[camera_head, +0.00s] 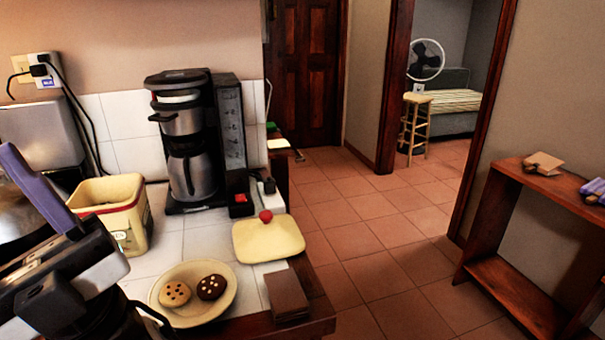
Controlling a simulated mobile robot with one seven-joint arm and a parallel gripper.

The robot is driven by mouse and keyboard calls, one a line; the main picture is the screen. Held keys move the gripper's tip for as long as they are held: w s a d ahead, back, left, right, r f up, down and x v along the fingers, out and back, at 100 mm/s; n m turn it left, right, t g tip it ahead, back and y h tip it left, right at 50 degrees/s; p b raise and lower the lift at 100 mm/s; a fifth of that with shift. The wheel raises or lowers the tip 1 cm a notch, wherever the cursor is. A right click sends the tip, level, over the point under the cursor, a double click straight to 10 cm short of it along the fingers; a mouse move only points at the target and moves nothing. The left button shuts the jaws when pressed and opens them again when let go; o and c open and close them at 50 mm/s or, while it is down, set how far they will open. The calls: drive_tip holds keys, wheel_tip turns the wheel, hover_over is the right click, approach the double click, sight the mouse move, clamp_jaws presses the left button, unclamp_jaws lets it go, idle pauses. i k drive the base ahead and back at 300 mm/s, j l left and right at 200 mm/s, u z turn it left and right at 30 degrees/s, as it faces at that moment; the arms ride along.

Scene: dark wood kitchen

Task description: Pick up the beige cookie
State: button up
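The beige cookie (175,293) has dark spots and lies on the left side of a cream plate (197,319) on the white tiled counter. A dark brown cookie (212,287) with pale spots lies beside it on the right. My arm fills the lower left of the view, to the left of the plate and apart from the cookie. My gripper's fingertips cannot be made out, so its opening is unclear.
A coffee maker (187,140) stands behind the plate. A cream container (118,215) stands behind left. A cream lid with a red knob (270,240) and a brown block (286,296) lie to the right, near the counter's edge. A wooden shelf (520,285) stands across the tiled floor.

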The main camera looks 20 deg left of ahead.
sight(175, 295)
drive_tip(key=u, duration=1.1)
